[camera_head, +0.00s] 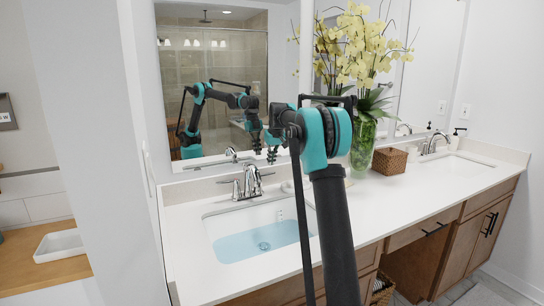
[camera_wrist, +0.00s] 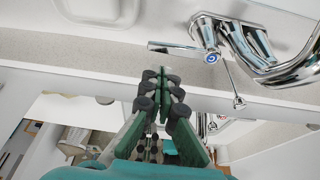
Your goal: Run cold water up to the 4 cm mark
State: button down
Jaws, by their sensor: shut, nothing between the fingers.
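The near sink basin (camera_head: 218,222) holds a pool of pale blue water (camera_head: 240,245) with the drain showing through it. A small pale strip (camera_head: 281,214) is on its back wall; any marks are too small to read. The chrome faucet (camera_head: 249,181) stands behind the basin; no stream can be made out. In the wrist view, a chrome handle with a blue dot (camera_wrist: 210,57) has its lever (camera_wrist: 178,49) pointing left. My gripper (camera_wrist: 160,72) is shut and empty, its tips close to the lever's end; I cannot tell whether they touch.
A glass vase with yellow flowers (camera_head: 363,145) and a woven box (camera_head: 390,161) stand right of my arm. A second sink (camera_head: 448,165) is farther right. The wall mirror (camera_head: 185,110) behind the faucet reflects my arm. The counter (camera_head: 400,205) between the sinks is mostly clear.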

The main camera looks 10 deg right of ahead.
jog(key=x, duration=0.4)
jog(key=shift+w+f, duration=0.15)
jog(key=shift+f, duration=0.1)
jog(key=shift+s+d+m+h, duration=0.25)
jog(key=shift+s+m+h, duration=0.15)
jog(key=shift+s+m, duration=0.5)
jog(key=shift+s+d+m, duration=0.15)
jog(key=shift+s+m, duration=0.1)
jog(key=shift+m, duration=0.15)
jog(key=v, duration=1)
jog(key=shift+s, duration=0.1)
dwell(4.9)
